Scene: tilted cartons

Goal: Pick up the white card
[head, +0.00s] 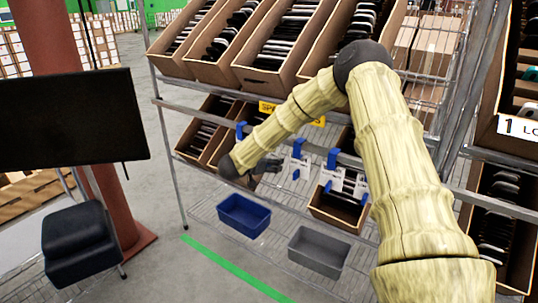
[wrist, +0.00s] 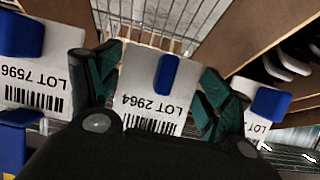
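My gripper (wrist: 168,88) has its two green-padded fingers spread apart, one on each side of a white card (wrist: 144,88) printed LOT 2964 with a barcode. The card appears upside down in the wrist view, with a blue clip (wrist: 167,74) over it. I cannot tell whether either finger touches its edges. In the head view my gripper (head: 268,166) is small and dark at the shelf front, near white cards (head: 297,168).
Cartons (head: 285,40) of dark items tilt on the wire rack's upper shelves. A small carton (head: 338,208) sits below the cards. A blue bin (head: 243,215) and a grey bin (head: 318,252) stand on the bottom shelf. A dark monitor (head: 70,118) is at the left.

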